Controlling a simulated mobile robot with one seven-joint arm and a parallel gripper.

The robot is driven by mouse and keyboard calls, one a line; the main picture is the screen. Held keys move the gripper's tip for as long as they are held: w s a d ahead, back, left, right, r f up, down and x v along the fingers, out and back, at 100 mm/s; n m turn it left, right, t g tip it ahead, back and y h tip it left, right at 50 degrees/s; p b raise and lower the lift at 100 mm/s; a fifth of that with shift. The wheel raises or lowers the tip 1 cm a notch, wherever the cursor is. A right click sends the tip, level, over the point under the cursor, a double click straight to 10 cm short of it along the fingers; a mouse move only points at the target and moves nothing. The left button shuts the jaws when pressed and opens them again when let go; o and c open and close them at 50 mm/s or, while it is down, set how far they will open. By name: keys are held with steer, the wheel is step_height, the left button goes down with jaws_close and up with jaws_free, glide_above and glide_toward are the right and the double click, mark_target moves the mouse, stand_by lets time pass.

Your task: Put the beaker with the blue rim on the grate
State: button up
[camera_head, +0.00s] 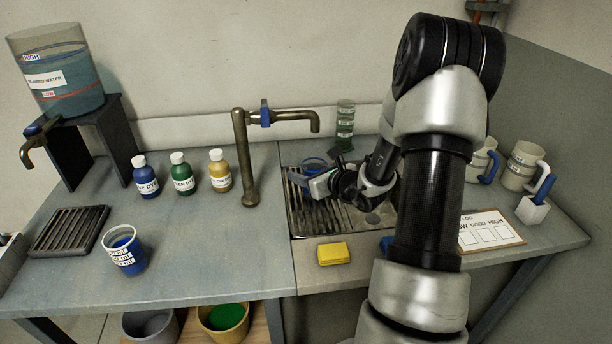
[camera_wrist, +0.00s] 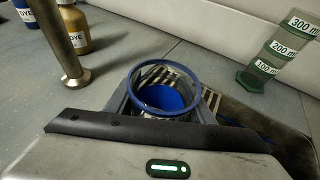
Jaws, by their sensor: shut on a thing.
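My gripper (camera_head: 322,184) is over the slatted sink at the middle of the bench. It is shut on a clear beaker with a blue rim (camera_wrist: 134,82), which holds blue liquid at its bottom. In the head view only the blue rim (camera_head: 313,162) shows behind my gripper; its lower part is hidden. Slats show beneath and through it in the wrist view; I cannot tell whether it touches them. A slatted metal grate (camera_head: 296,214) covers the left part of the sink. A separate dark ribbed grate (camera_head: 70,231) lies empty at the bench's left.
A cup of blue liquid (camera_head: 124,252) stands near the front left. A brass tap (camera_head: 248,160) rises left of the sink, its spout above. A green graduated cylinder (camera_head: 345,125) stands behind. A yellow sponge (camera_head: 333,254) lies in front. Dye bottles (camera_head: 181,175) stand at left.

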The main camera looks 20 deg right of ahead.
steer(key=shift+f, duration=0.2)
steer(key=shift+f, duration=0.3)
steer(key=o, duration=1.1)
steer(key=shift+r, duration=0.15)
steer(key=shift+o, duration=0.2)
steer(key=shift+r, duration=0.3)
steer(key=p+v, duration=0.1)
steer(key=v, duration=1.1)
steer(key=shift+f, duration=0.15)
